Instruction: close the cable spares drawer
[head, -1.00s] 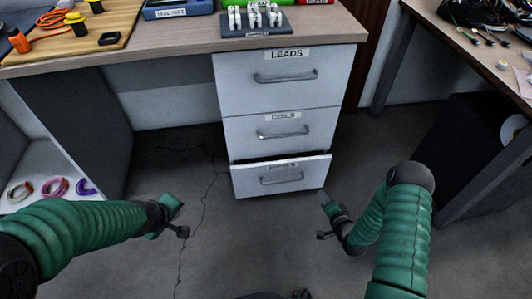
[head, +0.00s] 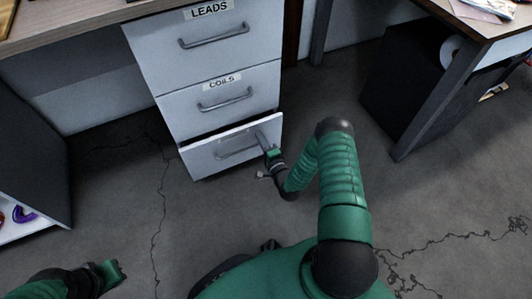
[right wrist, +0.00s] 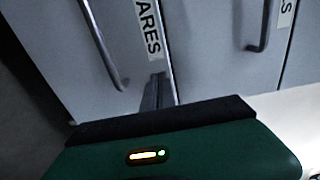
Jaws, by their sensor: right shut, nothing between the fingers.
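The bottom drawer (head: 203,161) of the white cabinet stands slightly open, its front a little proud of the drawers above and a dark gap along its top edge. Its grey bar handle (head: 236,149) runs across the front. In the right wrist view the drawer front (right wrist: 60,65) carries a label ending in "ARES" (right wrist: 149,30). My right gripper (head: 264,140) is shut and empty, its tip at the right part of the drawer front, close to the handle's right end; I cannot tell whether it touches. My left gripper (head: 112,272) is low at the left, away from the cabinet, its jaws unclear.
Above are the shut COILS drawer (head: 240,100) and LEADS drawer (head: 225,55), under a wooden desktop (head: 60,22). A dark box (head: 405,85) stands under the right table.

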